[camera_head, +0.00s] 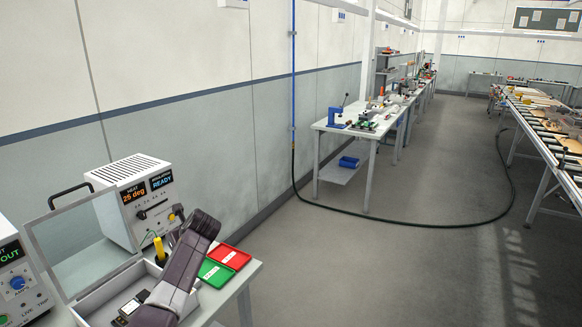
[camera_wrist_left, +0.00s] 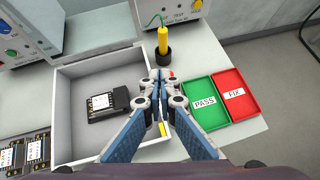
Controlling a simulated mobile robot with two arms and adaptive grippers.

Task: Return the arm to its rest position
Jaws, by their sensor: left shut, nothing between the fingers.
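My left arm reaches in over the bench in the head view, and its dark link covers part of the white box. In the left wrist view my left gripper (camera_wrist_left: 164,88) is shut and empty. It is above the right wall of the open white box (camera_wrist_left: 68,132). A black module (camera_wrist_left: 108,104) with a white label lies inside that box, left of the fingers. My right gripper is not in view.
A green PASS tray (camera_wrist_left: 206,103) and a red FIX tray (camera_wrist_left: 235,94) lie right of the gripper. A yellow probe (camera_wrist_left: 163,41) stands in a black holder behind. A test instrument (camera_head: 132,198) stands at the wall. Several modules (camera_wrist_left: 26,150) lie at left.

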